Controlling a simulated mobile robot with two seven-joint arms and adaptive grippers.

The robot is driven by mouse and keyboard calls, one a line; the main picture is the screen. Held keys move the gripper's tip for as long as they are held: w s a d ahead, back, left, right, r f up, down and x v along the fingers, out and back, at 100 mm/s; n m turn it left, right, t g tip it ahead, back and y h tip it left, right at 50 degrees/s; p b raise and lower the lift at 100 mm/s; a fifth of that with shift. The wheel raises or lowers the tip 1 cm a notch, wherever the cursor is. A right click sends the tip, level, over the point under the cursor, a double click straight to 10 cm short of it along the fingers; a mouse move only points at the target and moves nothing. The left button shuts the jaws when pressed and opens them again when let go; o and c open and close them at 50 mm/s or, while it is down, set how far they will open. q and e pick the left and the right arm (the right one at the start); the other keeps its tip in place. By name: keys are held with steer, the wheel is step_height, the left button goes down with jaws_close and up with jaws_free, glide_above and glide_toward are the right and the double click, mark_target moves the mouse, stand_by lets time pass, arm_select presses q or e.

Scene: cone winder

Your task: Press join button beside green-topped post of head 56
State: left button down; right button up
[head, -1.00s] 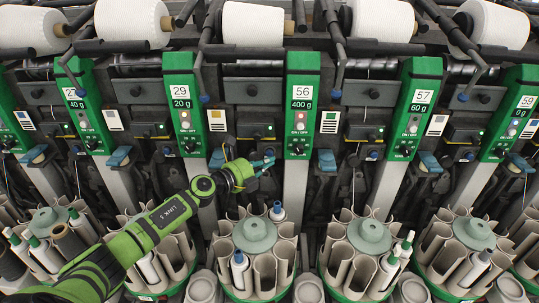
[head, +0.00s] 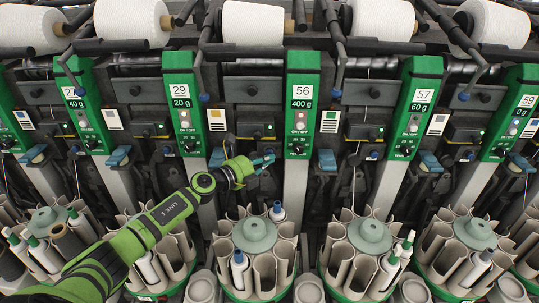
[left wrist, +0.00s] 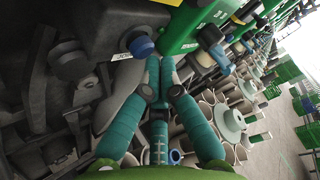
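The post of head 56 (head: 300,105) has a green top with a 56 label and a 400 g display. My left gripper (head: 266,159) is just left of its lower end, in front of the dark machine face. In the left wrist view, the teal fingers of my left gripper (left wrist: 160,72) come together at the tips, with nothing between them. A round blue button (left wrist: 142,45) beside a white JOIN label (left wrist: 122,57) lies just beyond and left of the tips. A small gap seems to separate them; contact cannot be told. My right gripper is not in view.
Rotating magazines with cups (head: 255,235) stand below, some holding bobbins. Black tubes and white yarn cones (head: 252,24) are above. Neighbouring posts 29 (head: 182,105) and 57 (head: 417,105) stand either side.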

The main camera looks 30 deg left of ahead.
arm_select(q)
steer(key=shift+w+a+b, duration=0.2)
steer(key=shift+w+b, duration=0.1)
steer(key=shift+w, duration=0.1)
stand_by(0.8)
steer(key=shift+s, duration=0.1)
steer(key=shift+s+d+p, duration=0.35)
steer(key=shift+s+p, duration=0.3)
steer(key=shift+s, duration=0.05)
steer(key=s+p, duration=0.1)
steer(key=s+d+p, duration=0.1)
steer(key=s, duration=0.1)
steer(key=s+d, duration=0.1)
steer(key=shift+s+d+p, duration=0.1)
steer(key=shift+s+p, duration=0.15)
steer(key=shift+p, duration=0.15)
stand_by(0.6)
